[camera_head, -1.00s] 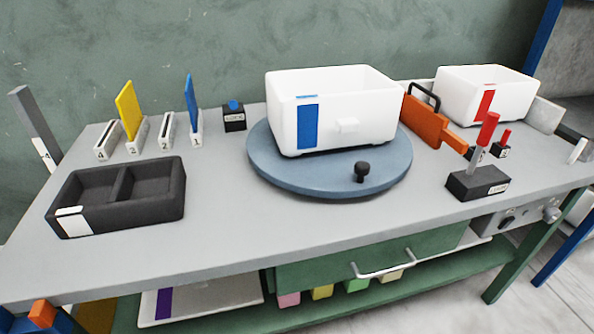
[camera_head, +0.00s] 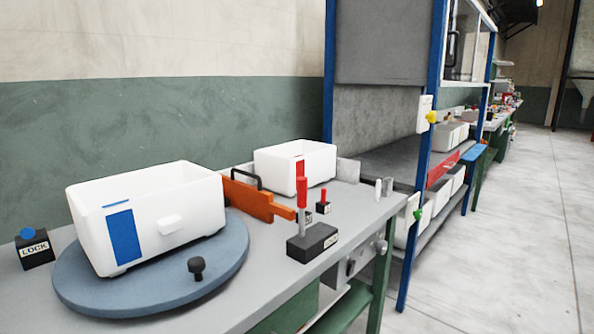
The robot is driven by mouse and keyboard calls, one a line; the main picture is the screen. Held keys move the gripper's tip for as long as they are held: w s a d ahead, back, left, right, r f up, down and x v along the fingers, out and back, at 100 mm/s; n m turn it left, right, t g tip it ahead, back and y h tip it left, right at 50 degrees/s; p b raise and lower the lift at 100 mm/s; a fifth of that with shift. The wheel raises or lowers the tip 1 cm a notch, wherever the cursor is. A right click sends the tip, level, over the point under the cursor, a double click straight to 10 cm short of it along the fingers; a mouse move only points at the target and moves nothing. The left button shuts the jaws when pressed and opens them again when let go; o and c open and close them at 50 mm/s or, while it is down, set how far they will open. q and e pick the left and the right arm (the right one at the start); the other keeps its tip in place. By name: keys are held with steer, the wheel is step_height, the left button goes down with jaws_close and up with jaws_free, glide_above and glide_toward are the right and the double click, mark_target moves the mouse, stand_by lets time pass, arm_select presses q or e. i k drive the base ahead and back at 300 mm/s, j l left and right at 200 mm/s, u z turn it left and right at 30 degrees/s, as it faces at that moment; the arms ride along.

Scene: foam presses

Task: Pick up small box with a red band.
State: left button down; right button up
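The small white box with a red band (camera_head: 277,170) stands upright at the far right end of the grey workbench. Its red band (camera_head: 300,172) shows on the front face, partly behind a red lever. A white box with a blue band (camera_head: 160,214) stands on the round blue turntable (camera_head: 78,290) nearer to me. Neither of my grippers is in view.
A red lever on a black base (camera_head: 313,242) stands at the bench's front edge before the box. A black LOCK button block (camera_head: 34,250) sits at the left. A blue-framed shelf (camera_head: 436,150) rises beyond the bench. Open floor (camera_head: 510,250) lies to the right.

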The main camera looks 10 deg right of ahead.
mark_target(278, 167)
steer(key=i+l+u, duration=0.15)
steer(key=u, duration=0.2)
steer(key=i+l+u, duration=0.1)
steer(key=l+u, duration=0.4)
steer(key=u, duration=0.2)
steer(key=i, duration=0.05)
